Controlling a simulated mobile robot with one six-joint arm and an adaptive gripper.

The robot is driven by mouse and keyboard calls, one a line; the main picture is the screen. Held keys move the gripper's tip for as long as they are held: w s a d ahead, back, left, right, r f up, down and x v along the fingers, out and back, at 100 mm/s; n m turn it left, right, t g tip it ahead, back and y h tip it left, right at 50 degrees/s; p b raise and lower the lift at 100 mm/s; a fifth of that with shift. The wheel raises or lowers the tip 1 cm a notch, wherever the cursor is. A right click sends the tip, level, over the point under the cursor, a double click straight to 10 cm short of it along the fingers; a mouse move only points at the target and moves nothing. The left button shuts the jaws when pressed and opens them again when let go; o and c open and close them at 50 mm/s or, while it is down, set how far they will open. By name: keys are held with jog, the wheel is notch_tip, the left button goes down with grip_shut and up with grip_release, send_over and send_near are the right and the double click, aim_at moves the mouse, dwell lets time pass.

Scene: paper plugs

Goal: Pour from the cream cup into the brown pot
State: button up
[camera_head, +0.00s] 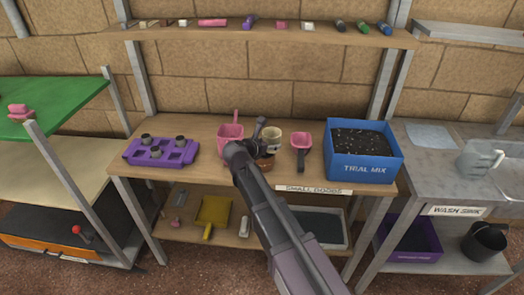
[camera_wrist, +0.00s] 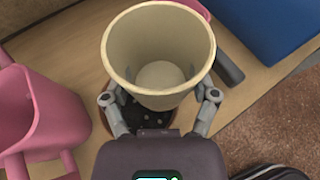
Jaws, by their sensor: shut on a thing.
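The cream cup (camera_wrist: 158,40) is held between the two fingers of my gripper (camera_wrist: 160,97), seen from above in the wrist view. Its inside looks bare, with a pale round floor showing. The cup (camera_head: 272,139) also shows in the head view, above the bench and partly behind my gripper. The brown pot (camera_head: 265,164) is just below the cup, partly hidden by my arm. In the wrist view, a dark filling with white specks (camera_wrist: 122,108) shows below the cup, mostly covered by it. I cannot tell the cup's exact tilt.
A pink jug-like container (camera_head: 230,131) stands close on the left. A pink scoop (camera_head: 301,141) with a dark handle is on the right, beside the blue Trial Mix bin (camera_head: 362,165). A purple tray (camera_head: 160,153) with small pots is at the bench's left. A shelf (camera_head: 270,36) runs above.

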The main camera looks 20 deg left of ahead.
jog(key=shift+r+p, duration=1.9)
jog(key=shift+r, duration=0.1)
